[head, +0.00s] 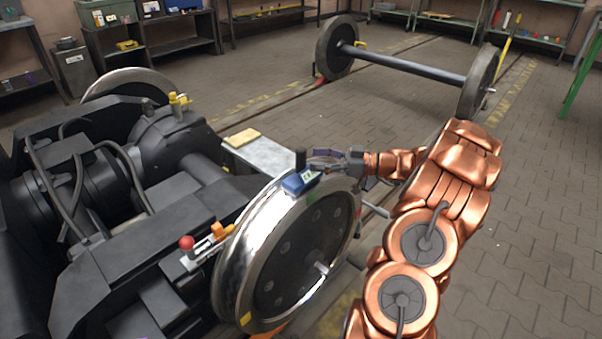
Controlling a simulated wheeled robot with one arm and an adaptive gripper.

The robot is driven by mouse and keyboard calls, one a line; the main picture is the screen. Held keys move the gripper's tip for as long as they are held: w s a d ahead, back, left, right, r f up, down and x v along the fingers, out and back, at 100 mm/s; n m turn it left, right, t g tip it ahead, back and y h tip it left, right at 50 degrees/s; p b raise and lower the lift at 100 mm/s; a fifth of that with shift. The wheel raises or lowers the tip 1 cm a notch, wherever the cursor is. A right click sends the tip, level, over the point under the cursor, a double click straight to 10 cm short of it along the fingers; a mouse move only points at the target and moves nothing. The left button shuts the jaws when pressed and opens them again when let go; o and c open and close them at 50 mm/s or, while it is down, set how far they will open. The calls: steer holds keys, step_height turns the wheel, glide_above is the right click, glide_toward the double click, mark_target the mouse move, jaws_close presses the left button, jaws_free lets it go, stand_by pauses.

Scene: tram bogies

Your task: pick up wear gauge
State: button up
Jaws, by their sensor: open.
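A blue device with a small pale display and a black upright knob, which looks like the wear gauge (295,184), sits on top of the shiny rim of the near bogie wheel (283,250). My gripper (313,160) is open at the end of my copper arm, just right of the black knob. Its fingers point left, at about the knob's height. From this view I cannot tell whether the fingers touch the knob or have it between them.
A tool with a red ball (187,242) and an orange block lies on the bogie frame (120,245), left of the wheel. A grey plate (262,156) with a yellow pad (243,138) is behind the gauge. A loose wheelset (405,63) stands on rails behind. The paved floor at right is open.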

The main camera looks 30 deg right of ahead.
mark_target(301, 156)
steer(key=shift+x, duration=2.5)
steer(key=shift+r, duration=0.1)
jaws_close()
